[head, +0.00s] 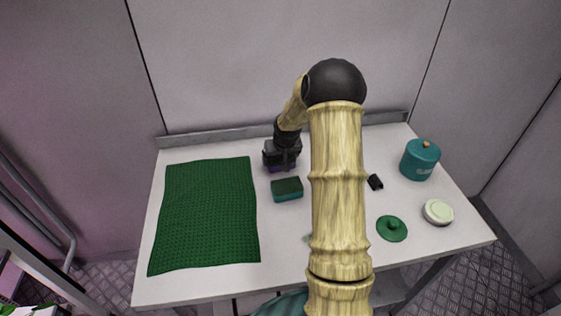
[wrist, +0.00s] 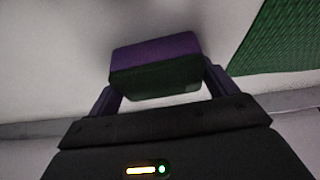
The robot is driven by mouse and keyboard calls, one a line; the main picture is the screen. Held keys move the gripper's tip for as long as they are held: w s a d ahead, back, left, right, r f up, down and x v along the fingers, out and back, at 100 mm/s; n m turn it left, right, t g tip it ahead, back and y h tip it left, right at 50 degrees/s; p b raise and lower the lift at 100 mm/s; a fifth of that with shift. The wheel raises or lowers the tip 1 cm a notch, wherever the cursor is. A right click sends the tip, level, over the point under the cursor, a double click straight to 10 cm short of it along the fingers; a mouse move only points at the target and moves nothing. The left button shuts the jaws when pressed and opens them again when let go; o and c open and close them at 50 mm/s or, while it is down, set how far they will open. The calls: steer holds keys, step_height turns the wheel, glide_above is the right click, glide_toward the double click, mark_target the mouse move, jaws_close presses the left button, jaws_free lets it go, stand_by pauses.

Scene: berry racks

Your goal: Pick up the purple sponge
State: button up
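The purple sponge (wrist: 155,52), with a dark green layer, lies between the two fingers of my gripper (wrist: 160,90) in the wrist view. The fingers flank its two ends, and their tips look close to or against it. I cannot tell whether they press on it. In the head view my gripper (head: 282,164) points down at the back of the table, and only a sliver of purple shows beneath it. Whether the sponge rests on the table or is just above it is unclear.
A green-and-teal sponge (head: 287,189) lies just in front of my gripper. A green mat (head: 205,215) covers the table's (head: 275,245) left. A teal pot (head: 420,159), green lid (head: 392,229), pale round container (head: 438,212) and small black object (head: 375,182) are at right.

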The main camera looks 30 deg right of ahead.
steer(key=c, duration=0.4)
steer(key=shift+r, duration=0.1)
step_height(320, 180, up, 10)
steer(key=shift+f, duration=0.1)
stand_by(0.5)
steer(key=shift+o, duration=1.2)
steer(key=shift+c, duration=1)
